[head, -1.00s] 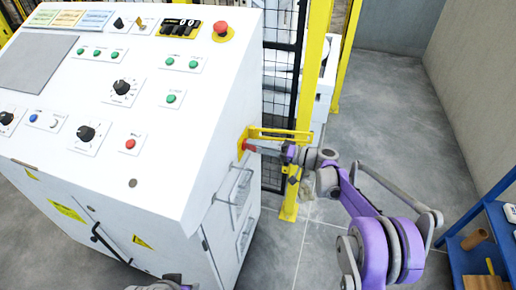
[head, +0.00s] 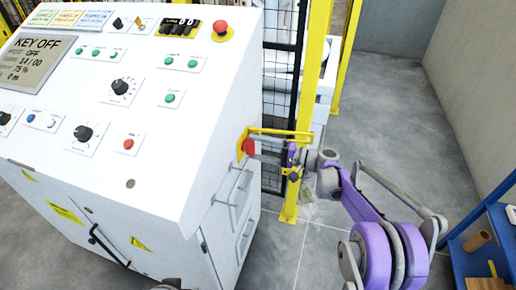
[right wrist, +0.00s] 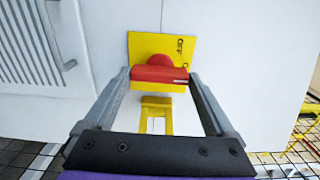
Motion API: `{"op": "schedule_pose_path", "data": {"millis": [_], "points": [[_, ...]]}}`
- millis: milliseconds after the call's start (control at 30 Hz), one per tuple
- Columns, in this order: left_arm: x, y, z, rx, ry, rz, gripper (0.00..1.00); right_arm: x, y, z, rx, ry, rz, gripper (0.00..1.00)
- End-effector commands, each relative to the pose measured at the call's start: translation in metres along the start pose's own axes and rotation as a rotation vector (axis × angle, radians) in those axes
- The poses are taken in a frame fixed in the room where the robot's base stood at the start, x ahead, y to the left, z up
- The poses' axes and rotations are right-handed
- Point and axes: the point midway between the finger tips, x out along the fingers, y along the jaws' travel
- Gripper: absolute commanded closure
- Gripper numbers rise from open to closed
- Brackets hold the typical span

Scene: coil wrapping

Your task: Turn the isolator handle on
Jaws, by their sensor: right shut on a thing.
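The isolator's red handle (head: 249,146) is on a yellow plate (head: 241,140) on the right side of the white control cabinet. In the right wrist view the red handle (right wrist: 160,73) lies across the gap between my fingertips, in front of its yellow plate (right wrist: 150,42). The cabinet's display (head: 35,60) is lit and reads "KEY OFF".
The white cabinet (head: 150,190) has knobs, green buttons and a red stop button (head: 222,27) on its sloping top. A yellow post (head: 303,120) and black mesh fence stand behind my right gripper. A blue shelf (head: 460,265) is at the lower right. Grey floor between is clear.

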Motion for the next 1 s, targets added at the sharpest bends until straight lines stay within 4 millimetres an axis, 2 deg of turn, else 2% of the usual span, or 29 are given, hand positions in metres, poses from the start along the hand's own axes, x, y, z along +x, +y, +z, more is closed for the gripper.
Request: {"op": "schedule_pose_path", "data": {"millis": [333, 367, 400, 633, 733, 867, 1000], "points": [[0.000, 0.000, 0.000, 0.000, 0.000, 0.000, 0.50, 0.000, 0.001, 0.000, 0.004, -0.001, 0.001, 0.66], [0.000, 0.000, 0.000, 0.000, 0.000, 0.000, 0.50, 0.000, 0.001, 0.000, 0.004, -0.001, 0.001, 0.05], [0.000, 0.000, 0.000, 0.000, 0.000, 0.000, 0.50, 0.000, 0.001, 0.000, 0.004, 0.000, 0.001, 0.00], [0.000, 0.000, 0.000, 0.000, 0.000, 0.000, 0.50, -0.001, 0.000, 0.000, 0.003, 0.000, 0.000, 0.00], [0.000, 0.000, 0.000, 0.000, 0.000, 0.000, 0.50, -0.007, 0.000, 0.000, 0.003, 0.001, 0.001, 0.00], [-0.001, 0.000, 0.000, 0.000, 0.000, 0.000, 0.50, -0.027, 0.000, -0.001, 0.003, 0.003, 0.001, 0.00], [-0.001, 0.000, -0.001, 0.000, 0.001, 0.000, 0.50, -0.056, 0.000, -0.001, 0.003, 0.004, 0.001, 0.00]]}}
